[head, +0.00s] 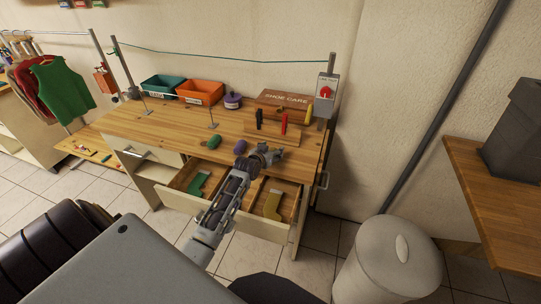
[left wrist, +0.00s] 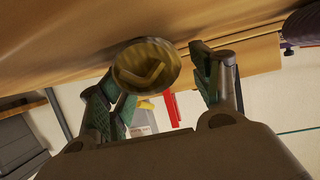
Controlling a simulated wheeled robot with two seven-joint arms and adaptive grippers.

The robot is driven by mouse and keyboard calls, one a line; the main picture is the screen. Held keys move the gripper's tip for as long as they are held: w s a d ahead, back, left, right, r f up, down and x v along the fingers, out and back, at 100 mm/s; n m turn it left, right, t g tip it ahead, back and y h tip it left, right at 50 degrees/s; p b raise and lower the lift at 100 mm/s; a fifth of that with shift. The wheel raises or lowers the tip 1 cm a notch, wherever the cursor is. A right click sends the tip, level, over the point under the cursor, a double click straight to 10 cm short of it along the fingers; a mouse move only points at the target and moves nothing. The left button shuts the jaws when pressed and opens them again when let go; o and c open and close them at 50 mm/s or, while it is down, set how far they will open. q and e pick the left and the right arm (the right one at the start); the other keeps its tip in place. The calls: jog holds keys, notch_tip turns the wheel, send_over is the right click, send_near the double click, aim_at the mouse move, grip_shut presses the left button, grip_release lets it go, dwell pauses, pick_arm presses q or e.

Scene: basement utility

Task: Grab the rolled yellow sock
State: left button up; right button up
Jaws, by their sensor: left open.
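My left gripper (head: 268,155) is low over the desk top, its fingers open. In the left wrist view the open gripper (left wrist: 163,72) has the rolled yellow sock (left wrist: 145,65), a round brownish-yellow roll, between its fingers. The roll appears close to the left-hand finger, with a gap to the right-hand one; whether it touches is unclear. In the head view the gripper and arm hide this roll. A green rolled sock (head: 214,141) and a purple one (head: 240,147) lie left of the gripper. My right gripper is not in view.
Two open drawers hold a flat green sock (head: 199,183) and a flat yellow sock (head: 272,206). A grey trash can (head: 385,268) stands at right.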

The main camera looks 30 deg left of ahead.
pick_arm(q)
jog(key=shift+w, duration=0.1)
dwell(0.4)
jog(key=c, duration=0.9)
